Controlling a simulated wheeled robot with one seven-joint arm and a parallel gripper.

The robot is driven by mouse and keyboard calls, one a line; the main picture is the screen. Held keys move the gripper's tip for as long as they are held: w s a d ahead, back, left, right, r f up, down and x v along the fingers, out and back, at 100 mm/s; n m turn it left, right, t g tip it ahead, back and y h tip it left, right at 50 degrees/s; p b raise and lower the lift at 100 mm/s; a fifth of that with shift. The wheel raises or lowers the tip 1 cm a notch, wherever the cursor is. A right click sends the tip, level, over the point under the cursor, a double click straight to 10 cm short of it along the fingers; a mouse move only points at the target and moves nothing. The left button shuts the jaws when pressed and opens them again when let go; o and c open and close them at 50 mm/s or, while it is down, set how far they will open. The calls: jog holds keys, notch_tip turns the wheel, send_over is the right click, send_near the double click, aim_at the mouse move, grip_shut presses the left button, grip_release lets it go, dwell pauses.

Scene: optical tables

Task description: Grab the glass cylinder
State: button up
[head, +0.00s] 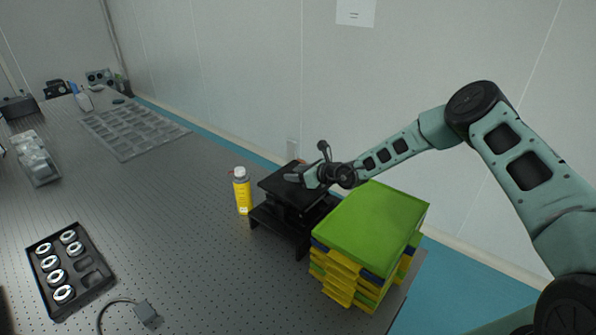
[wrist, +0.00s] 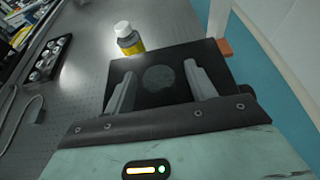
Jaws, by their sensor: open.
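A round, greyish, see-through disc shape, which looks like the glass cylinder (wrist: 159,79), shows in the wrist view on the black stand (wrist: 148,64). My gripper (wrist: 160,82) is open, with one finger on each side of the disc and a gap to both. I cannot tell how far the fingertips are above the stand's top. In the head view my gripper (head: 298,178) is over the black stand (head: 281,186), and I cannot make out the cylinder there.
A yellow bottle with a white cap (head: 242,190) stands just left of the stand. Stacked green and yellow trays (head: 370,228) stand close on its right. A black tray of rings (head: 105,284) lies at the front left.

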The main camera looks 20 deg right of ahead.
jog(key=shift+x, duration=1.05)
jog(key=c, duration=1.1)
jog(key=shift+r, duration=0.15)
